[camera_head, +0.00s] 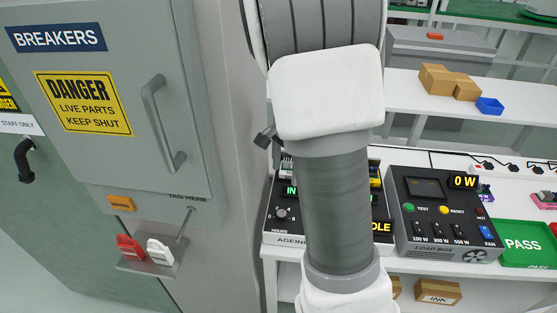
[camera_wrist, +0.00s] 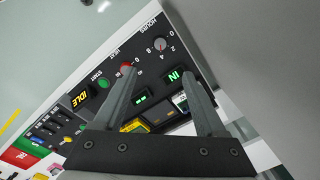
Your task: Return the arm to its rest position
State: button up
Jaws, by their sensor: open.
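My gripper (camera_wrist: 160,100) shows in the wrist view with its two grey fingers spread apart and nothing between them. Beyond the fingers is the black panel of the ageing unit (camera_wrist: 130,90), with knobs, a green start button and an IDLE display. In the head view my arm hangs down the middle of the picture and covers much of the ageing unit (camera_head: 284,217). The gripper itself is out of sight in the head view. I cannot tell how far the fingertips are from the panel.
A grey breaker cabinet (camera_head: 128,130) with a handle stands at left, with red (camera_head: 130,247) and white (camera_head: 160,251) padlocks on a shelf below. Right of my arm are the load box (camera_head: 440,215) and green PASS tray (camera_head: 527,245). Cardboard boxes (camera_head: 437,79) and a blue bin (camera_head: 489,106) sit on the upper shelf.

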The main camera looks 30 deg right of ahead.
jog(key=s+a+r+n+t, duration=0.2)
jog(key=s+a+r+n, duration=0.4)
jog(key=s, duration=0.3)
jog(key=s+a+r+n+t, duration=0.3)
jog(key=s+a+r+n, duration=0.4)
jog(key=s+r+n, duration=0.2)
jog(key=shift+s+r, duration=0.15)
